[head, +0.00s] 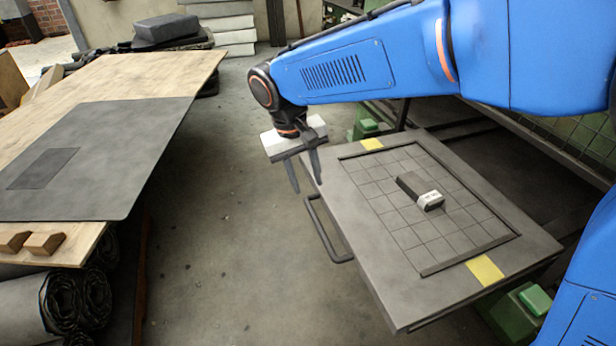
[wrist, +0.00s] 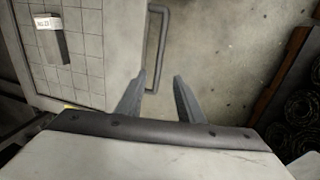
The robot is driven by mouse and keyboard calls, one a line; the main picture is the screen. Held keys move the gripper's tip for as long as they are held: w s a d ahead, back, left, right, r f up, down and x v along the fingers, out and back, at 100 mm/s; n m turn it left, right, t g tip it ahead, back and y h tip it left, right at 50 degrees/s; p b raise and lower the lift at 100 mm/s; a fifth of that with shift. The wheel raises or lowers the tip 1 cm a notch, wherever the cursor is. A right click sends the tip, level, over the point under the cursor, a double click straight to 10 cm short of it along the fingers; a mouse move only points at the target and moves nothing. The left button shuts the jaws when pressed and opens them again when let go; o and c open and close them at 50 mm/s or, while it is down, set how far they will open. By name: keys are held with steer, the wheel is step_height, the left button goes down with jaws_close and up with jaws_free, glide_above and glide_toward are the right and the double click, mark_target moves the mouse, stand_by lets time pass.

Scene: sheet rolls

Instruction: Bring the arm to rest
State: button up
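My blue arm reaches across the upper right of the head view. My gripper (head: 305,188) hangs pointing down above the gap between the wooden table and the grey drawer-like tray. Its two fingers are apart with nothing between them, as the wrist view (wrist: 165,85) also shows. In the wrist view the tray's bar handle lies just beyond the fingers; I cannot tell the height between them. A dark block with a white label (head: 420,192) lies on the tray's grid, apart from my gripper; it also shows in the wrist view (wrist: 52,42).
The grey tray (head: 400,305) has yellow patches and a bar handle (head: 323,235). The wooden table (head: 130,75) at left bears a dark sheet (head: 120,150) and wooden blocks (head: 44,243). Dark rolls (head: 75,300) lie below it. Floor (head: 230,250) between table and tray is clear.

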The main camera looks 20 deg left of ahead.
steer(key=d+r+m+t+y, duration=0.1)
steer(key=d+r+m, duration=0.15)
steer(key=d, duration=1.15)
steer(key=d+r+m+y, duration=0.1)
steer(key=d+r, duration=0.2)
steer(key=d, duration=1.2)
steer(key=s+d+f+m+t, duration=0.1)
steer(key=s+d+f+m, duration=0.1)
steer(key=s+d, duration=0.5)
steer(key=s+d+f+m+t, duration=0.1)
steer(key=s+d+f, duration=0.1)
steer(key=s+d, duration=0.5)
steer(key=d, duration=0.2)
steer(key=shift+s+d+m+t, duration=0.3)
steer(key=shift+s+d+m, duration=0.05)
steer(key=shift+s+d, duration=0.05)
